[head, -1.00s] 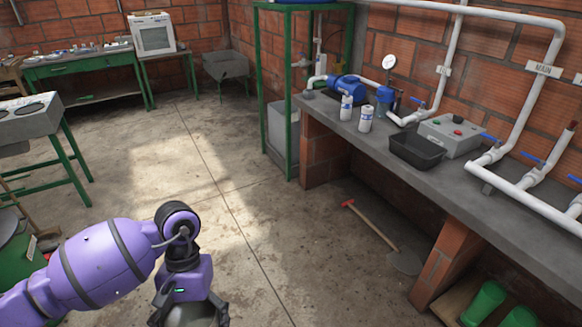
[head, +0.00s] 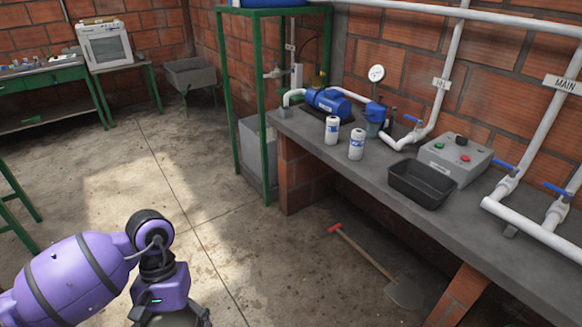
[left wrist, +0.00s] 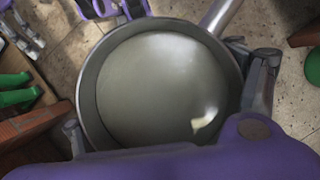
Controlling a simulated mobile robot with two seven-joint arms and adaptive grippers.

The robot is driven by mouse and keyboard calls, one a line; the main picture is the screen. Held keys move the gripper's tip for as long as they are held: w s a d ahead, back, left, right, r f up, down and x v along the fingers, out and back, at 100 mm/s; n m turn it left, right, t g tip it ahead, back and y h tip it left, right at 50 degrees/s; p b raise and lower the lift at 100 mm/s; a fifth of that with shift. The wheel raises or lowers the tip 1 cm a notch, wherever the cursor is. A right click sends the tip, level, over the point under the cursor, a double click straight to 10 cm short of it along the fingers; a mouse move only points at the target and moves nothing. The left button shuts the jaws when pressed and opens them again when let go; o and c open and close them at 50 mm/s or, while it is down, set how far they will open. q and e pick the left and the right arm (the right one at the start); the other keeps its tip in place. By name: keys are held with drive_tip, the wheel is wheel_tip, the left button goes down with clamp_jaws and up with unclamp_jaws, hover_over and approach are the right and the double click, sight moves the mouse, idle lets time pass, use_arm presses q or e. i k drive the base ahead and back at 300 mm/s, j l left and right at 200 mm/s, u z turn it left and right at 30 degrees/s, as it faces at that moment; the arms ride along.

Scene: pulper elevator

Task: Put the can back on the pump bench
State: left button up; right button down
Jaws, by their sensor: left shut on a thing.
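The can (left wrist: 160,85) fills the middle of the left wrist view. It is round and grey metal, with a tube, perhaps a spout or handle, at its upper right. My left gripper (head: 172,318) is shut on it, with a finger on each side.
Two white bottles (head: 332,129) (head: 356,145), a black tray (head: 421,184) and a grey control box (head: 456,158) stand on the bench. White pipes run along its back. A red-handled shovel (head: 365,253) lies on the floor before it. Open floor lies between.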

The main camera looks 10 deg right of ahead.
sight(313, 133)
drive_tip(key=i+z, duration=0.1)
drive_tip(key=i, duration=0.9)
drive_tip(key=i+j+z, duration=0.1)
drive_tip(key=i+z, duration=0.2)
drive_tip(key=i+j+z, duration=0.45)
drive_tip(key=i+z, duration=0.2)
drive_tip(key=i+j+z, duration=0.2)
drive_tip(key=z, duration=0.15)
drive_tip(key=i+j+z, duration=0.45)
drive_tip(key=j, duration=0.25)
drive_tip(key=i+j+z, duration=0.1)
drive_tip(key=j+z, duration=0.15)
drive_tip(key=j, duration=0.15)
